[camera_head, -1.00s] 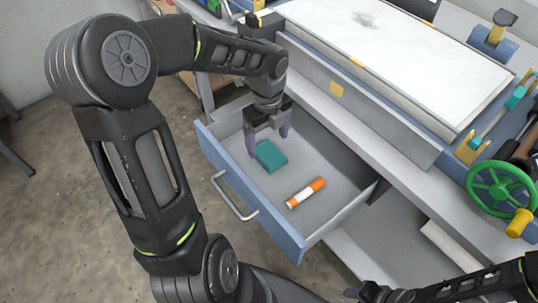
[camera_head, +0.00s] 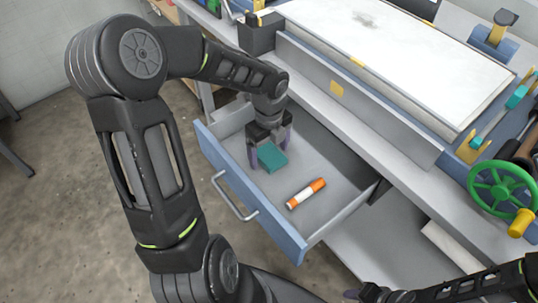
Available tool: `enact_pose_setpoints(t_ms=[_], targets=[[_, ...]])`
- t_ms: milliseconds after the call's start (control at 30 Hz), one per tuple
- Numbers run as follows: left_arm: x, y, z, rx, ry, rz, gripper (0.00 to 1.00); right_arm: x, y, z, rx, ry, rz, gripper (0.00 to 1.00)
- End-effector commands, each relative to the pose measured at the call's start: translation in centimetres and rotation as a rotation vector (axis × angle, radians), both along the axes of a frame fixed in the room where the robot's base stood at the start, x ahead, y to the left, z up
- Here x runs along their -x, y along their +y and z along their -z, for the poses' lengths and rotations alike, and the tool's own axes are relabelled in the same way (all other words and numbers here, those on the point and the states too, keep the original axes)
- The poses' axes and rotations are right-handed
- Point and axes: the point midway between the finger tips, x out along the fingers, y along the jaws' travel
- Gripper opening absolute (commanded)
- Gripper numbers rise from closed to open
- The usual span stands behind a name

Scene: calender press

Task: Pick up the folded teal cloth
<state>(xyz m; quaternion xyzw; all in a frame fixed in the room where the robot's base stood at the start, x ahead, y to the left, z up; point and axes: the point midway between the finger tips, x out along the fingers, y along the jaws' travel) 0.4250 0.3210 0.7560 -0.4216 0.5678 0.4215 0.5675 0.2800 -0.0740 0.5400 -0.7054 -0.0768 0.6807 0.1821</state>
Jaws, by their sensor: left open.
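The folded teal cloth (camera_head: 272,159) lies flat in the open drawer, near its left end. My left gripper (camera_head: 270,152) points down into the drawer with its jaws open. Its two fingers are at the cloth, one at the left edge and one at the far right side, and they partly cover it. I cannot tell whether the fingers touch the cloth. My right gripper (camera_head: 375,293) shows only in part at the bottom edge, away from the drawer, and its jaws are unclear.
The drawer (camera_head: 262,219) has a blue front and a metal handle. An orange and white tube (camera_head: 306,193) lies in it, right of the cloth. Above is the press with a white bed (camera_head: 390,48). A green handwheel (camera_head: 501,189) is at the right.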

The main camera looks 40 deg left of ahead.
Motion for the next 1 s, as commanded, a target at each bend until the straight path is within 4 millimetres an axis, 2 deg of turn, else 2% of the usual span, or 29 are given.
enact_pose_setpoints(t_ms=[233, 1000], targets=[[0.00, 0.00, -0.02, 0.000, 0.000, 0.000, 0.83, 0.00, 0.00, 0.00, 0.000, 0.000, 0.000, 0.36], [0.00, 0.00, -0.02, 0.000, 0.000, 0.000, 0.20, 0.00, 0.00, 0.00, 0.000, 0.000, 0.000, 0.36]])
